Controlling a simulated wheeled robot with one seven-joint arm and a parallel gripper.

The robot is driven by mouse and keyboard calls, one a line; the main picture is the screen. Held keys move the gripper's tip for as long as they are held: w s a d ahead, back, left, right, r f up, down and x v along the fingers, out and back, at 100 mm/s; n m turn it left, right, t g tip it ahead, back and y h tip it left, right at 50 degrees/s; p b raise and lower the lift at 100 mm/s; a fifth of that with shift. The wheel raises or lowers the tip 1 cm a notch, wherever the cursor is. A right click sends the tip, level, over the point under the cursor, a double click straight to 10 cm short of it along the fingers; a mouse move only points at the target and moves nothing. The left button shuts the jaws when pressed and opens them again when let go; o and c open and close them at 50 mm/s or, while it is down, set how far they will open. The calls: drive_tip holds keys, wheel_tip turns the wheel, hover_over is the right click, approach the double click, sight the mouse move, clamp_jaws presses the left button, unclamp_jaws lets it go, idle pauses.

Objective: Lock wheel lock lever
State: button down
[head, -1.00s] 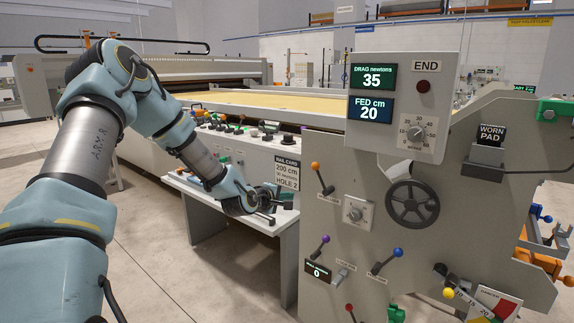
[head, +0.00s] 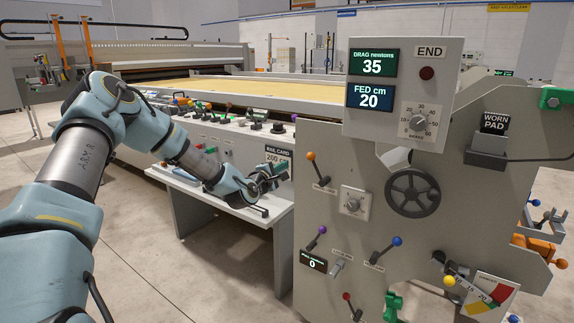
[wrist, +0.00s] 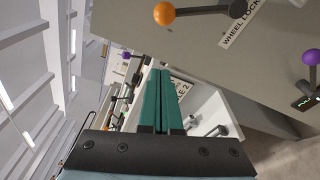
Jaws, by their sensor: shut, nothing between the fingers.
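The wheel lock lever (head: 318,170) has an orange ball at its upper left end and a dark pivot on the grey side panel. Its ball (wrist: 164,13) also shows at the top of the wrist view, beside the "WHEEL LOCK" label. The lever leans up and left in the head view. The black handwheel (head: 412,193) is to its right.
Purple-ball (head: 316,238) and blue-ball (head: 390,247) levers are lower on the panel. The rail card (head: 277,155) stands behind my gripper, partly covered. The white table (head: 215,190) is below my forearm. Open floor lies left.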

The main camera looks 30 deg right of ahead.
sight(316, 168)
drive_tip(key=p+x, duration=0.1)
drive_tip(key=x, duration=0.2)
drive_tip(key=p+x, duration=0.1)
drive_tip(key=x, duration=0.3)
drive_tip(key=shift+d+r, duration=0.15)
drive_tip(key=shift+d, duration=0.05)
drive_tip(key=shift+s+d+r+p, duration=0.25)
drive_tip(key=shift+s+d+p, duration=0.05)
drive_tip(key=shift+s+p, duration=0.2)
drive_tip(key=shift+s+d+r+p, duration=0.2)
drive_tip(key=shift+s+d+p, duration=0.1)
drive_tip(key=shift+s+p, duration=0.15)
drive_tip(key=shift+s+d+p, duration=0.2)
drive_tip(key=shift+s+p, duration=0.1)
drive_tip(key=shift+s, duration=0.3)
drive_tip(key=shift+s+r, duration=0.1)
drive_tip(key=shift+s+d+r+m+b, duration=0.1)
drive_tip(key=shift+s+r+m+b, duration=0.05)
drive_tip(key=shift+m+b, duration=0.3)
